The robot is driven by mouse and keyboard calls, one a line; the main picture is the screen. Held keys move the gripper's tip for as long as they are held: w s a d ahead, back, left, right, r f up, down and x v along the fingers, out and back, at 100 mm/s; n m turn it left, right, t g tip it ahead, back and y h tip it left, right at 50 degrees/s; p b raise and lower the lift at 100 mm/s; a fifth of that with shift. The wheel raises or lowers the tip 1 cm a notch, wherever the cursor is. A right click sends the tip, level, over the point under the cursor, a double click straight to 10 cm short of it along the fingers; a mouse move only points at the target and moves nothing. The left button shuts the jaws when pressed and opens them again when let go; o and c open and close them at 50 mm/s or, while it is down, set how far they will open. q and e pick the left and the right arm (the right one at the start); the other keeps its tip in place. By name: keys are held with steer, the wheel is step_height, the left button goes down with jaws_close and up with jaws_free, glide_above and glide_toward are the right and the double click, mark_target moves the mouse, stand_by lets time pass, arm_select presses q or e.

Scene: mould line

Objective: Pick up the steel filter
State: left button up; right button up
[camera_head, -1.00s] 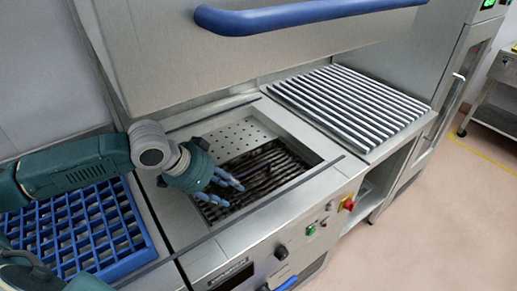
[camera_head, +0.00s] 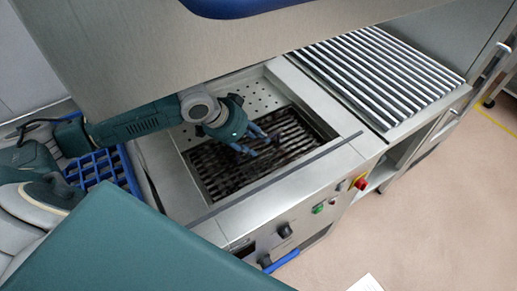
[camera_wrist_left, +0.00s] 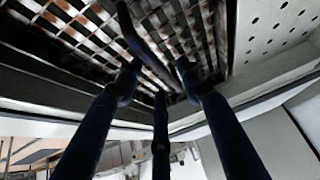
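The steel filter looks to be the dark, brown-stained slatted grid (camera_head: 222,176) lying in the sunken basin of the steel unit. It fills the upper left of the left wrist view (camera_wrist_left: 85,30), where a dark bar like a handle runs across it. My left gripper (camera_head: 263,146) is over the grid, fingers pointing down at it. In the left wrist view its blue fingers (camera_wrist_left: 158,76) are spread apart around the bar, and I see no firm grip. The fingers partly hide the bar in the head view. My right gripper is out of view.
A perforated steel plate (camera_head: 258,98) lies behind the grid inside the basin. The basin's steel rim (camera_head: 325,163) surrounds it. A ribbed rack (camera_head: 385,80) stands to the right, a blue crate (camera_head: 97,170) to the left. A raised steel hood with a blue handle (camera_head: 235,8) hangs above.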

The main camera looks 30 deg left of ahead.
mark_target(258, 142)
arm_select(q)
steer(key=shift+x, duration=1.2)
steer(key=shift+w+f, duration=0.25)
steer(key=shift+d, duration=0.1)
steer(key=shift+c, duration=0.5)
steer(key=c, duration=0.8)
jaws_close()
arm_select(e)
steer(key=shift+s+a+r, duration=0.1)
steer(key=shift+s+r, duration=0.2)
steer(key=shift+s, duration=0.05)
arm_select(q)
steer(key=shift+r, duration=0.1)
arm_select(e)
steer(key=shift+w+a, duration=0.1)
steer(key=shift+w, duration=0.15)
